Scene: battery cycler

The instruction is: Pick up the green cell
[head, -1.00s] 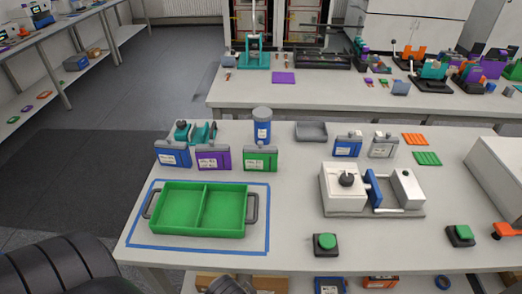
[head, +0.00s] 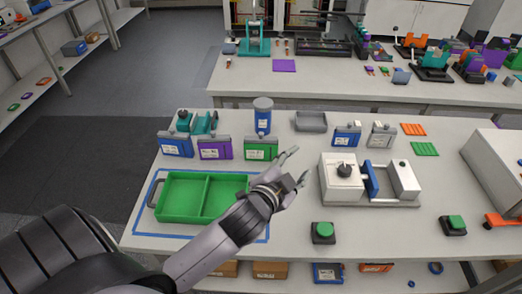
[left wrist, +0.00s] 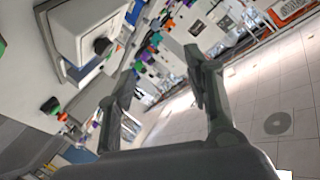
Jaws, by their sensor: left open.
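The green cell (head: 261,148) stands upright on the table behind the green tray, with a grey top and a white label. It is the right one of a row with a purple cell (head: 215,149) and a blue cell (head: 175,145). My left gripper (head: 298,166) is open and empty, above the table, to the right of and nearer than the green cell. Its two fingers also show in the left wrist view (left wrist: 160,82), where I cannot make out the green cell. My right gripper is not in view.
The divided green tray (head: 204,173) lies inside blue tape, partly behind my left arm. A white cycler device (head: 343,188) stands right of my left gripper. A blue cylinder (head: 263,116) stands behind the green cell. A green button (head: 323,230) is at the front.

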